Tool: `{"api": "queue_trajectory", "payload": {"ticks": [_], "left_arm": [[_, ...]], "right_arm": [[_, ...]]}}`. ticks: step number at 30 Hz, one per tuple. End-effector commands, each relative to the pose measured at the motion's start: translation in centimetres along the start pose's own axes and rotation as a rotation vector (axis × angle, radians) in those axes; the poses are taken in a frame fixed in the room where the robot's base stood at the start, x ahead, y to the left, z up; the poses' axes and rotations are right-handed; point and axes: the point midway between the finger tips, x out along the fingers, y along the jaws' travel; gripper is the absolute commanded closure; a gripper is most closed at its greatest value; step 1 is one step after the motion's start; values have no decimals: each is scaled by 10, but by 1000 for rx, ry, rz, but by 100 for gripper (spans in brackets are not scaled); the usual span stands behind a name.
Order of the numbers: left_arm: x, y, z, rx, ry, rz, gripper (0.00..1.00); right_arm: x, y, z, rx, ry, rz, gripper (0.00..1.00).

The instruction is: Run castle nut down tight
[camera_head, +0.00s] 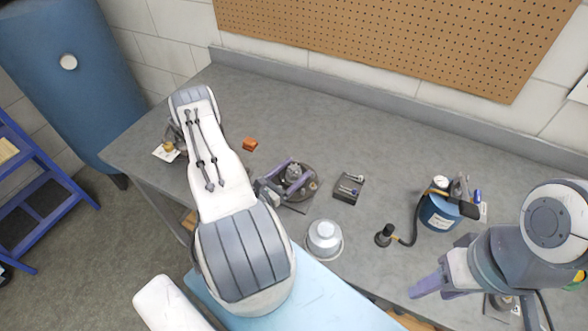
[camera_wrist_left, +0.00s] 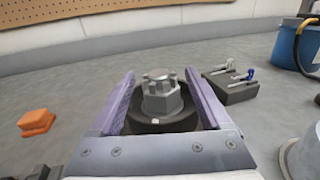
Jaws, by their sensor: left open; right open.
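The castle nut (camera_wrist_left: 162,92) is a grey slotted hex nut. It sits on a dark round base (camera_wrist_left: 165,121) on the bench. In the head view the nut (camera_head: 293,171) shows between the purple fingers of my left gripper (camera_head: 291,176). In the left wrist view the left gripper (camera_wrist_left: 160,100) is open, with one finger on each side of the nut and a gap visible to it. I cannot tell whether the fingers are level with the nut. My right gripper (camera_head: 430,284) is at the right over the bench's front part, open and away from the nut.
A dark block (camera_head: 348,188) with small pins stands right of the nut. A silver domed cap (camera_head: 324,238) sits in front. A blue canister (camera_head: 438,210) with a black hose stands at the right. An orange block (camera_head: 250,144) lies left of the nut. Bare bench lies behind.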

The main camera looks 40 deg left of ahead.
Motion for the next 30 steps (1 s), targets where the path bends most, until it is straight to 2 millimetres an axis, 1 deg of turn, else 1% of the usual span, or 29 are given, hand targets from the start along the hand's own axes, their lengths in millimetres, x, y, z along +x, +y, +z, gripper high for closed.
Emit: {"api": "queue_trajectory", "payload": {"ticks": [4, 5, 6, 8, 9, 10, 11, 20, 26, 30], "left_arm": [[0, 0, 0, 0, 0, 0, 19], [0, 0, 0, 0, 0, 0, 31], [0, 0, 0, 0, 0, 0, 46], [0, 0, 0, 0, 0, 0, 69], [0, 0, 0, 0, 0, 0, 84], [0, 0, 0, 0, 0, 0, 96], [0, 0, 0, 0, 0, 0, 100], [0, 1, 0, 1, -1, -36, 100], [0, 2, -2, 5, -2, -139, 100], [0, 2, -3, 8, -2, -254, 100]], "right_arm": [[0, 0, 0, 0, 0, 0, 50], [0, 0, 0, 0, 0, 0, 50], [0, 0, 0, 0, 0, 0, 50], [0, 0, 0, 0, 0, 0, 50], [0, 0, 0, 0, 0, 0, 50], [0, 0, 0, 0, 0, 0, 50], [0, 0, 0, 0, 0, 0, 50], [4, 0, 0, 0, 0, 0, 50], [13, 1, 1, -1, 0, 0, 50], [23, 2, 1, -1, 0, 0, 50]]}}
